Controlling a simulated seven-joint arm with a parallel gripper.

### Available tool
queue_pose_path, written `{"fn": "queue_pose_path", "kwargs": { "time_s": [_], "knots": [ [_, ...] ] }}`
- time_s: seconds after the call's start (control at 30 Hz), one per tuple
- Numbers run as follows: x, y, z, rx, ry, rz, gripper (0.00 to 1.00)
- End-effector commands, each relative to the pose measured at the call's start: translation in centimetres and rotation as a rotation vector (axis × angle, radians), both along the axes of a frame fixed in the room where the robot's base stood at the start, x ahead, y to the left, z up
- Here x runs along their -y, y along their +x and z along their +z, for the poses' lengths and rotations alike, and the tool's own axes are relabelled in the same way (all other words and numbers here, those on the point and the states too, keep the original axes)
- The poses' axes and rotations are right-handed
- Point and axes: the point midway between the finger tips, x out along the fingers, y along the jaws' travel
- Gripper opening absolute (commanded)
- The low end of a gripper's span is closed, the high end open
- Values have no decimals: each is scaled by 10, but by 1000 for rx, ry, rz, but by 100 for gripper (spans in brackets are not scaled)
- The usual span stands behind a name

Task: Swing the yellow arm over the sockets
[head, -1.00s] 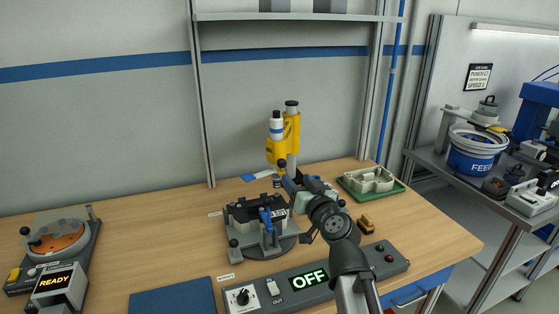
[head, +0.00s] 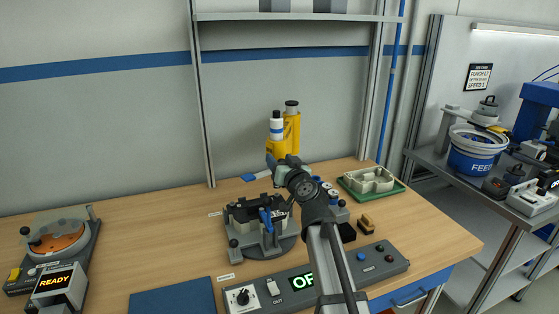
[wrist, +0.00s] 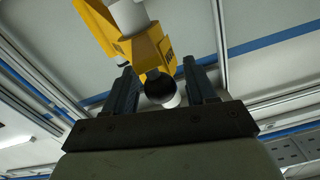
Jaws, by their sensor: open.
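The yellow arm (head: 291,133) stands upright at the back of the bench, with a white bottle-like part with a blue band (head: 276,128) on its left side. My gripper (head: 271,163) is just below it and hides its lower end. In the wrist view the yellow arm (wrist: 153,50) is ahead, and a round dark knob (wrist: 160,86) with a pale end shows between my open fingers. I cannot tell whether either finger touches it. A grey fixture with dark blocks and a blue clamp (head: 236,236) stands in front. I cannot make out the sockets clearly.
A control panel (head: 393,263) lies along the front edge, its display partly hidden by my arm. A pale part in a green tray (head: 378,196) and a brown brush-like block (head: 366,224) are to the right. A shelf post (head: 203,110) rises behind left. The left bench middle is clear.

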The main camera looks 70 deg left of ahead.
Motion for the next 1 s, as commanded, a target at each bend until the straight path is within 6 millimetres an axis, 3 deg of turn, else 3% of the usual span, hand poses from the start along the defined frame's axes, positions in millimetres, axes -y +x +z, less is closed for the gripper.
{"fn": "queue_pose_path", "kwargs": {
  "time_s": [0.1,0.37,1.0],
  "knots": [
    [-9,0,0,0,0,0,56],
    [-10,-1,0,0,0,0,56],
    [-9,0,0,0,0,0,0]
  ]
}}
